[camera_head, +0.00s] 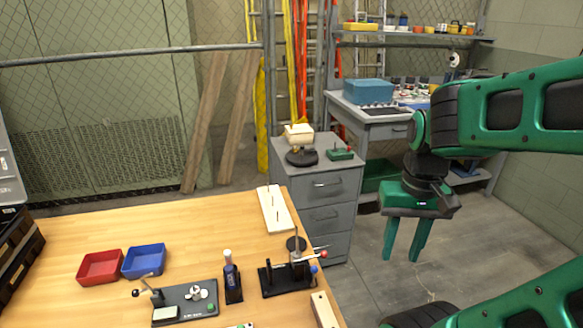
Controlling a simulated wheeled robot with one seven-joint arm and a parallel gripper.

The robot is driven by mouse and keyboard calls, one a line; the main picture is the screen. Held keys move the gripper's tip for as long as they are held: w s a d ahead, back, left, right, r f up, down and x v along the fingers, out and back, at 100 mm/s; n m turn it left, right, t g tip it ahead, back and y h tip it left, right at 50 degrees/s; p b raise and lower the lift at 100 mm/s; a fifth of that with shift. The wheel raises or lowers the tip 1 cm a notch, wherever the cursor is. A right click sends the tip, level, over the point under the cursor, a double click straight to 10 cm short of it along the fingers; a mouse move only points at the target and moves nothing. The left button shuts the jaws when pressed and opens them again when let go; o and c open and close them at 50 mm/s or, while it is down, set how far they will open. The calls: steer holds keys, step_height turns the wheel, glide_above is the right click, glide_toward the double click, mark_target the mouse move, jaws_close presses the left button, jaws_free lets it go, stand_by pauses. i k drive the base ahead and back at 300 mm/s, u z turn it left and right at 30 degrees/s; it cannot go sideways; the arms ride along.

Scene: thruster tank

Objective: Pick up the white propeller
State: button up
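I cannot clearly make out the white propeller. A small pale, lobed part (196,292) sits on a dark fixture plate (182,311) at the front of the wooden table; it is too small to identify surely. My gripper (402,257) hangs at the right, fingers pointing down and spread apart with nothing between them. It appears over the open floor, right of the table and the drawer cabinet, well away from the pale part.
A red bin (100,267) and a blue bin (143,261) stand on the table (215,235). A grey drawer cabinet (325,205) stands behind.

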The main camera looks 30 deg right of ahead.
mark_target(197, 295)
steer(key=u, duration=0.1)
steer(key=k, duration=0.95)
steer(key=u, duration=0.65)
steer(key=i, duration=1)
